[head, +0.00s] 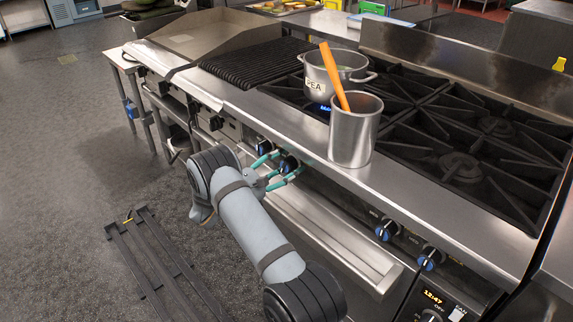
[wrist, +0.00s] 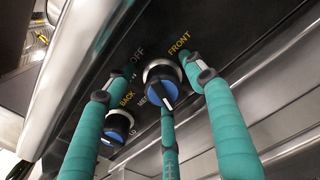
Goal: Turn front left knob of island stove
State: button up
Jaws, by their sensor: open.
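The island stove (head: 425,185) has black burner grates and a steel front edge with blue-and-black knobs below it. A knob labelled FRONT (wrist: 161,86) sits in the middle of the wrist view, its pointer slanting down. It also shows in the head view (head: 289,165). A second knob labelled BACK (wrist: 118,125) is lower left in the wrist view, and shows left of the front one in the head view (head: 264,147). My gripper (head: 284,162) is open, with teal fingers spread around the FRONT knob. I cannot tell whether any finger touches it.
A steel container (head: 354,140) with an orange-handled utensil stands on the stove edge above my gripper. A pot (head: 340,76) sits behind it. More knobs (head: 387,230) lie to the right. A protruding steel oven handle (head: 330,230) runs below. The floor at left is mostly free.

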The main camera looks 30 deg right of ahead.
jog(key=shift+a, duration=0.1)
jog(key=shift+s+a+f, duration=0.1)
jog(key=shift+a, duration=0.4)
jog(key=v, duration=1.1)
jog(key=shift+d, duration=0.15)
jog(key=x, duration=1.1)
jog(key=shift+d, duration=0.35)
jog(key=shift+a, duration=0.1)
